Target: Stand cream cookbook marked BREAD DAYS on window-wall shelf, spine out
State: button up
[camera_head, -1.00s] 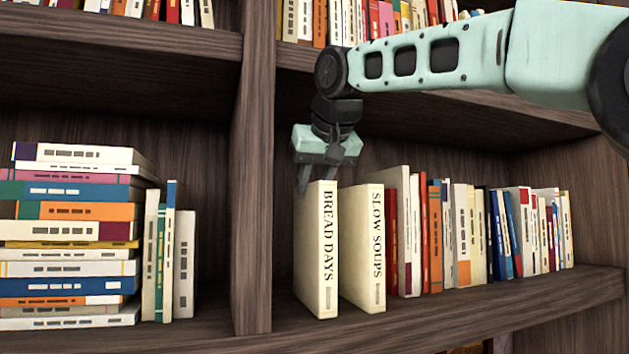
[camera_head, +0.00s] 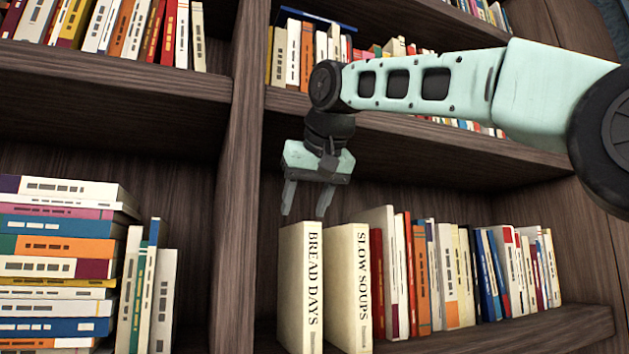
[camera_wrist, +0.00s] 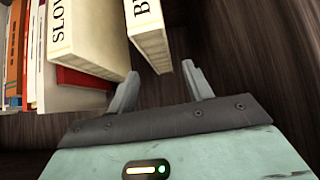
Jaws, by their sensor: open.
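The cream cookbook marked BREAD DAYS (camera_head: 301,290) stands upright on the shelf, spine facing out, at the left end of the row beside the upright divider. It also shows in the wrist view (camera_wrist: 150,35), cut off by the top edge. The similar cream book marked SLOW SOUPS (camera_head: 349,290) stands just to its right; it also shows in the wrist view (camera_wrist: 90,35). My gripper (camera_head: 302,215) is open and empty, just above the top of BREAD DAYS. In the wrist view its two fingers (camera_wrist: 160,80) are spread, with BREAD DAYS beyond their tips.
A row of upright books (camera_head: 470,275) runs right from SLOW SOUPS. The wooden divider (camera_head: 235,200) stands left of BREAD DAYS, with a narrow gap between. The upper shelf (camera_head: 430,140) lies above my gripper.

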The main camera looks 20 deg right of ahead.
jog(key=v, duration=0.7)
jog(key=shift+s+r+b, duration=0.2)
jog(key=shift+s+b, duration=0.05)
jog(key=shift+b, duration=0.05)
